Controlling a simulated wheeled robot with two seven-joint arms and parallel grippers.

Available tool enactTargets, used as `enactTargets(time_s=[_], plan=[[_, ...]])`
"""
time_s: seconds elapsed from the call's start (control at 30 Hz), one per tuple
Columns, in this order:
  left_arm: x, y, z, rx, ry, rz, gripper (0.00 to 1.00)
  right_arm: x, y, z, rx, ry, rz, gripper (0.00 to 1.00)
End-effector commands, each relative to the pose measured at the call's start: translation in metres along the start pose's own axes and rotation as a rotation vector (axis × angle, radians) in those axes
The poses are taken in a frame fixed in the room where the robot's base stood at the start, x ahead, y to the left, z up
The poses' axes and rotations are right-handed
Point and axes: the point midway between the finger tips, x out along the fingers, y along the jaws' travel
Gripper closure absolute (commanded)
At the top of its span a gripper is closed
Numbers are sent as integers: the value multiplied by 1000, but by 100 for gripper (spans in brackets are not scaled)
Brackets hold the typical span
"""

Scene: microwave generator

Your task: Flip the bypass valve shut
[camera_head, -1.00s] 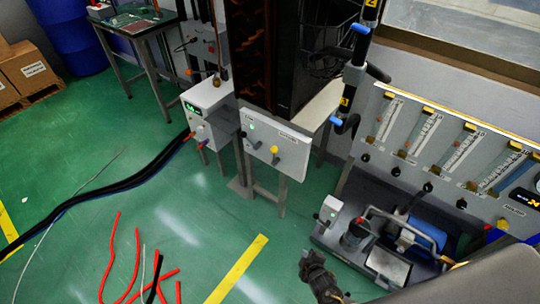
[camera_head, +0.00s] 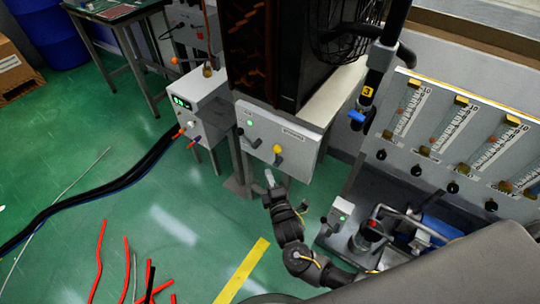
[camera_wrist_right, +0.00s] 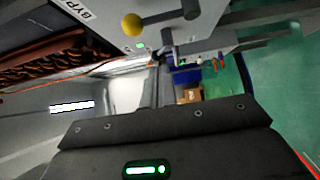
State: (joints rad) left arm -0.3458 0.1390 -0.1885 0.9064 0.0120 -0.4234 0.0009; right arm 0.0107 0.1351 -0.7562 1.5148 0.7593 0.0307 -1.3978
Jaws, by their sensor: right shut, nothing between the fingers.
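The bypass valve lever with a yellow ball knob (camera_head: 277,149) sits on the right half of a pale panel (camera_head: 301,154), under a small label. Its dark part shows just below the ball. In the right wrist view the yellow ball (camera_wrist_right: 132,25) is at the top, beside a label reading "BYP", with a grey rod running right from it. My right gripper (camera_head: 270,178) is shut and empty, just below the panel and apart from the knob. In the wrist view its dark housing fills the bottom. My left gripper is not in view.
A second dark lever (camera_head: 254,143) with a green light is on the panel's left half. A white box (camera_head: 193,105) with cables stands to the left. A pump unit (camera_head: 371,234) and a flowmeter board (camera_head: 440,128) are at the right. Red hoses lie on the green floor (camera_head: 195,245).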

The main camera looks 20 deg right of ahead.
Motion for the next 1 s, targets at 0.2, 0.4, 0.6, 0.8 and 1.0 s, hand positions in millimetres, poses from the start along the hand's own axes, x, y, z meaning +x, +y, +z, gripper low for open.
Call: enactTargets(time_s=[0.2, 0.4, 0.6, 0.8, 1.0], plan=[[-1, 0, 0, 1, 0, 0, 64, -1, 1, 4, 0, -7, -1, 100], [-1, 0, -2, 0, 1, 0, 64, 5, 0, 4, 0, -7, 0, 100], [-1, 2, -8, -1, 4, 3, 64, 36, 0, 3, -2, -6, 2, 100], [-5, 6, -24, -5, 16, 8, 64, 78, 0, 3, 0, -5, 1, 100], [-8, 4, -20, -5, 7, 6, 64, 91, 1, 14, -2, -4, -3, 100]])
